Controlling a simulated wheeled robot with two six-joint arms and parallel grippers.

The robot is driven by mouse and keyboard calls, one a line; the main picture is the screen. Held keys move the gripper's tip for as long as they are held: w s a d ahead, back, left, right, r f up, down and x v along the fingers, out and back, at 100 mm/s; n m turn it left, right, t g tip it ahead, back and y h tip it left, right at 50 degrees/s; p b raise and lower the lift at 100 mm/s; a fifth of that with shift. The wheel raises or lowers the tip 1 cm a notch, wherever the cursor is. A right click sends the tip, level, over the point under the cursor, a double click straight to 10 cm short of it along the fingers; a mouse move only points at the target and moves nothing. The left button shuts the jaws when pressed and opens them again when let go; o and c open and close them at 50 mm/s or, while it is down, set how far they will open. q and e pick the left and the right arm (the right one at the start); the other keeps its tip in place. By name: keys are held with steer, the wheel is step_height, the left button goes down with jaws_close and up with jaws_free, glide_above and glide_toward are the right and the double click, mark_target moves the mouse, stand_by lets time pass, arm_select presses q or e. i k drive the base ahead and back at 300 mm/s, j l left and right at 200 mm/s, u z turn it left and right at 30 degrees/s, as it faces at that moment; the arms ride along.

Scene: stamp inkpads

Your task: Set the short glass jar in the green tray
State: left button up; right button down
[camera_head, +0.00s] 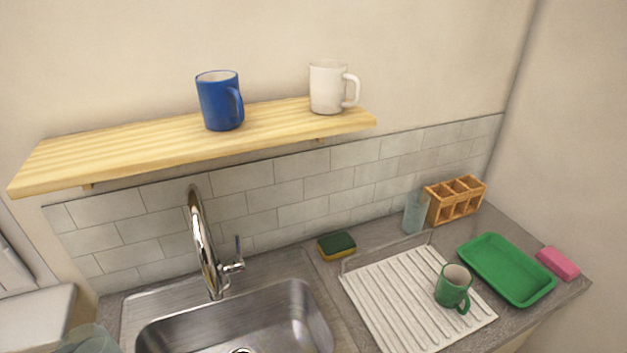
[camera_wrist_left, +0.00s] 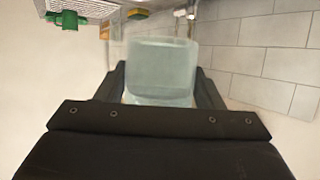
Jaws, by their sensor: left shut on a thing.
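The short glass jar (camera_wrist_left: 160,68), pale and translucent, is between the two dark fingers of my left gripper (camera_wrist_left: 160,88) in the left wrist view. The gripper is shut on it. In the head view, a clear glass rim (camera_head: 90,340) shows at the bottom left corner, cut off by the frame; it looks like the same jar, far from the tray. The green tray (camera_head: 506,269) lies empty on the counter at the right of the head view. My right gripper is in neither view.
A white ribbed drying rack (camera_head: 385,300) with a green mug (camera_head: 453,287) stands left of the tray. A glass (camera_head: 415,212), wooden organizer (camera_head: 455,200), pink sponge (camera_head: 558,263), green-yellow sponge (camera_head: 337,246) and tall faucet (camera_head: 203,240) are around. A shelf (camera_head: 140,148) with two mugs hangs above.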

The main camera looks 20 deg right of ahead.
mark_target(511, 278)
steer(key=k, duration=0.55)
steer(key=k+z, duration=0.1)
steer(key=z, duration=2.15)
steer(key=i+j+z, duration=0.6)
steer(key=i+j, duration=0.15)
